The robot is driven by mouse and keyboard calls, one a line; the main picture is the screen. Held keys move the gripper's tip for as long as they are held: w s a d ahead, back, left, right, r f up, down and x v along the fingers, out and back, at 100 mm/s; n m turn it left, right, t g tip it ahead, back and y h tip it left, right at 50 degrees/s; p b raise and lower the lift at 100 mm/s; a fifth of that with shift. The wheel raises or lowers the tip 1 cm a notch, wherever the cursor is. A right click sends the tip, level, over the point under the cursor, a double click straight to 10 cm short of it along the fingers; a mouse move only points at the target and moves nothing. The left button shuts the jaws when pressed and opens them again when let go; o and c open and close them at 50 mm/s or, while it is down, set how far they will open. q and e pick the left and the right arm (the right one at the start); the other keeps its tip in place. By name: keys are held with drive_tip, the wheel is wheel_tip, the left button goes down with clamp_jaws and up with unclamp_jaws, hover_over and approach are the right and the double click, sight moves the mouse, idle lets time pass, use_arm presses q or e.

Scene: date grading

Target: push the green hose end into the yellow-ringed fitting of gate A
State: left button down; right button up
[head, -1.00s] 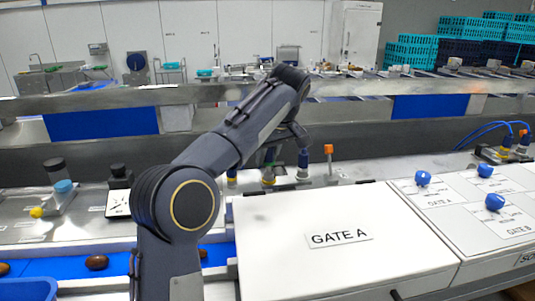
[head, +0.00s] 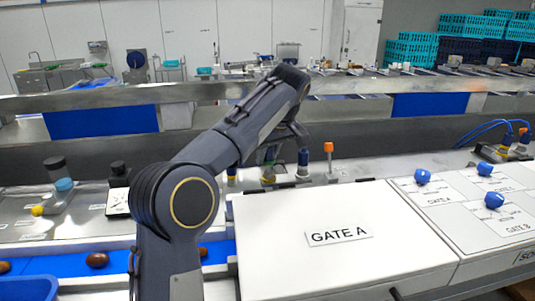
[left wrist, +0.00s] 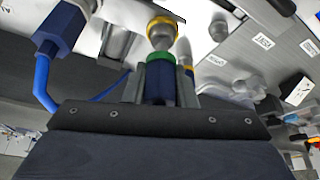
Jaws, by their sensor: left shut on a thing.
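My left gripper (left wrist: 165,95) is shut on the green hose end (left wrist: 159,59), a dark blue body with a green ring, seen in the left wrist view. The yellow-ringed fitting (left wrist: 162,27) is straight ahead of the green ring, in line with it. The metal nose of the fitting meets or overlaps the ring in this view; I cannot tell whether the hose end is inside it. In the head view my left gripper (head: 275,150) is over the fittings behind the white GATE A cover (head: 270,215), partly hidden by my arm. My right gripper is not in view.
A blue connector with a blue hose (left wrist: 60,28) is left of the fitting in the left wrist view. In the head view a dark blue fitting (head: 303,160) and an orange-topped post (head: 328,150) stand close on the right. Blue knobs (head: 422,177) sit on the right panel.

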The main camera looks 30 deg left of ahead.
use_arm(q)
drive_tip(key=shift+f+b, duration=0.8)
drive_tip(key=shift+f, duration=0.45)
idle(0.5)
drive_tip(key=c, duration=1.8)
unclamp_jaws()
drive_tip(key=shift+c, duration=0.2)
drive_tip(key=o, duration=1.1)
drive_tip(key=shift+r, duration=0.1)
